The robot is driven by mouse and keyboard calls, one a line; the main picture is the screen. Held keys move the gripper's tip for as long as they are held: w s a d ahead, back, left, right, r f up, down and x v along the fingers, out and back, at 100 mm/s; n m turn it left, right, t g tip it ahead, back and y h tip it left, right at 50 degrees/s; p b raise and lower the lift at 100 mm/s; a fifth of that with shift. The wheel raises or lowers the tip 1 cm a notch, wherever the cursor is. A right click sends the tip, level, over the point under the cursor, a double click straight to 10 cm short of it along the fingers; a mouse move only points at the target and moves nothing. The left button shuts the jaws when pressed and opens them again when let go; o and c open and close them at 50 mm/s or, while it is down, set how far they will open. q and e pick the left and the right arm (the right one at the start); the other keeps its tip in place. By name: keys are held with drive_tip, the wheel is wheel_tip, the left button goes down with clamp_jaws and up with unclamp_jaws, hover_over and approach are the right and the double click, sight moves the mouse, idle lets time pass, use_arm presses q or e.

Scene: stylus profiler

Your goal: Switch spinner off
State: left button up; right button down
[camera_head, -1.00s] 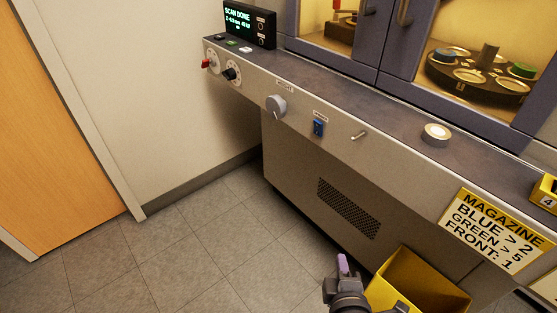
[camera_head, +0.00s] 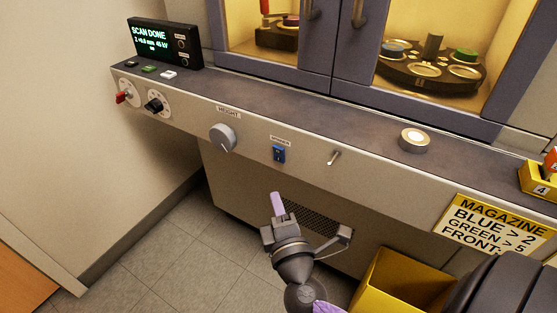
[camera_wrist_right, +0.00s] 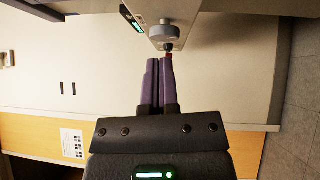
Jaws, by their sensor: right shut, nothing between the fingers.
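The blue rocker switch (camera_head: 279,154) sits on the front panel (camera_head: 185,122) of the bench, under a small label too blurred to read for certain. It is right of the grey HEIGHT knob (camera_head: 222,138) and left of a small metal toggle lever (camera_head: 334,158). My right gripper (camera_head: 277,203) is shut and empty, pointing up, below the switch in the picture and apart from it. In the right wrist view its purple fingers (camera_wrist_right: 158,85) are together, with the grey knob (camera_wrist_right: 170,32) beyond them. The switch cannot be made out there. My left gripper is out of view.
A display (camera_head: 165,43) reads SCAN DONE. Red (camera_head: 124,97) and black (camera_head: 153,105) knobs are at the panel's left. A yellow bin (camera_head: 398,283) stands below the MAGAZINE sign (camera_head: 493,227). The floor at left is clear.

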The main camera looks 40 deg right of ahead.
sight(275, 151)
drive_tip(key=w+d, duration=0.4)
drive_tip(key=w, duration=0.1)
drive_tip(key=w+d+r, duration=0.1)
drive_tip(key=w+d, duration=0.1)
drive_tip(key=shift+w+p, duration=0.3)
drive_tip(key=shift+w, duration=0.05)
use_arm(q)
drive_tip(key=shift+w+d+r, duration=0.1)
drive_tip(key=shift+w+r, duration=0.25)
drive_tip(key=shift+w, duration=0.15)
use_arm(e)
drive_tip(key=shift+d, duration=0.15)
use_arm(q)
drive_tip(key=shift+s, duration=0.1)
